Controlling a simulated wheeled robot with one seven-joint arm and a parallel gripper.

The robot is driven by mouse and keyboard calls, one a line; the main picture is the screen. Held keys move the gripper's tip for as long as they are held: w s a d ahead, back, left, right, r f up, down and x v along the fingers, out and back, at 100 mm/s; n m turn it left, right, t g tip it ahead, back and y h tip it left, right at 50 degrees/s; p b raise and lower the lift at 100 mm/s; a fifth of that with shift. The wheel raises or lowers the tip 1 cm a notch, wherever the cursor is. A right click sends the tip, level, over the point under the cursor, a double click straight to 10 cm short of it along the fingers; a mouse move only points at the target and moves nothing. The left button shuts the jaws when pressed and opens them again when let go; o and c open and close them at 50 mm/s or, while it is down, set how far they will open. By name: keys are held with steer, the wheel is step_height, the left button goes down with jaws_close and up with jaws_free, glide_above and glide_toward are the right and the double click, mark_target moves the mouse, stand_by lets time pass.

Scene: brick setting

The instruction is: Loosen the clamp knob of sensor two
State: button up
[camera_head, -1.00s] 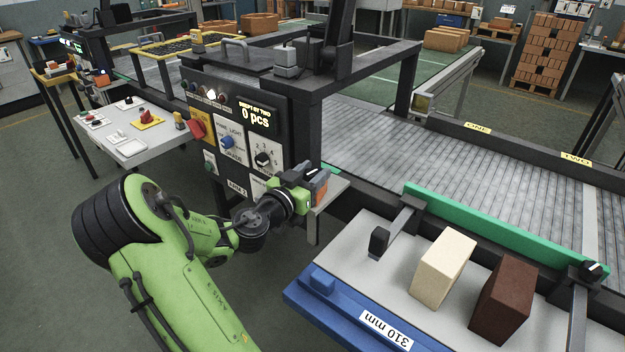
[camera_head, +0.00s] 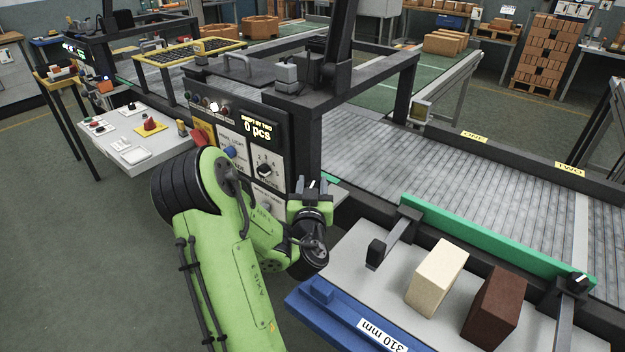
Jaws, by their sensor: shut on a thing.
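My gripper (camera_head: 312,190) is in front of the dark machine frame, just right of the control panel (camera_head: 265,150). A small black piece with a white mark, seemingly a knob, shows at its fingers; the jaws partly hide it, and I cannot tell which part it belongs to. Another black knob with a white mark (camera_head: 578,280) sits on the bracket at the right end of the green rail (camera_head: 490,238). My gripper is far from that knob. Yellow labels reading ONE (camera_head: 474,136) and TWO (camera_head: 570,169) are on the conveyor's far edge.
A cream brick (camera_head: 437,272) and a dark brown brick (camera_head: 497,305) stand on the grey table with a blue edge marked 310 mm (camera_head: 382,335). The roller conveyor (camera_head: 440,185) runs behind. A small white table (camera_head: 130,140) stands left. The floor at lower left is clear.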

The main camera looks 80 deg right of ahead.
mark_target(312, 184)
steer(key=shift+s+r+n+t+p, duration=0.15)
steer(key=shift+n+t+p, duration=0.25)
steer(key=shift+t+p, duration=0.3)
steer(key=shift+n+t+y+p, duration=0.3)
steer(key=shift+n+t+p, duration=0.15)
steer(key=shift+p, duration=0.4)
steer(key=shift+f+n+t+y, duration=0.2)
steer(key=shift+n+t+y, duration=0.4)
steer(key=shift+t, duration=0.45)
steer(key=shift+n+t+b, duration=0.35)
steer(key=shift+t, duration=0.05)
steer(key=shift+t+y, duration=0.3)
steer(key=o, duration=1)
steer(key=shift+w, duration=0.2)
step_height(312, 184, up, 10)
steer(key=p, duration=0.6)
steer(key=shift+r+p, duration=0.15)
steer(key=shift+p, duration=0.25)
steer(key=shift+c, duration=0.2)
